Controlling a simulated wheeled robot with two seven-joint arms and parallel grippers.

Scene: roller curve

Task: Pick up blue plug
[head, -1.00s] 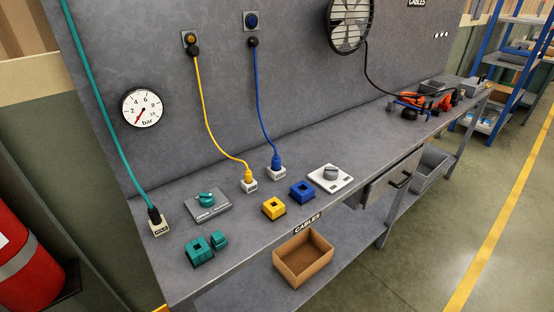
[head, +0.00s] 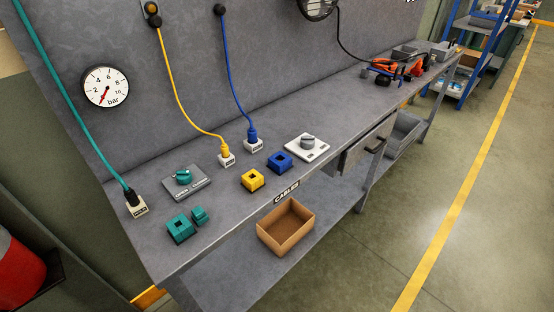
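The blue plug (head: 252,134) is on the lower end of the blue cable (head: 238,83). It stands upright in a small white holder (head: 254,145) on the grey workbench (head: 226,193), close to the back panel. The cable rises from it to a dark connector (head: 219,10) at the top of the panel. A square blue block (head: 280,161) with an opening in its top sits just in front, to the right of the plug. Neither of my grippers is in view.
A yellow plug (head: 225,149) stands left of the blue one, with a yellow block (head: 252,179) in front. A white plate with a grey knob (head: 307,144) is to the right. Teal blocks (head: 180,228) sit near the front edge. A cardboard box (head: 286,226) is below the bench top.

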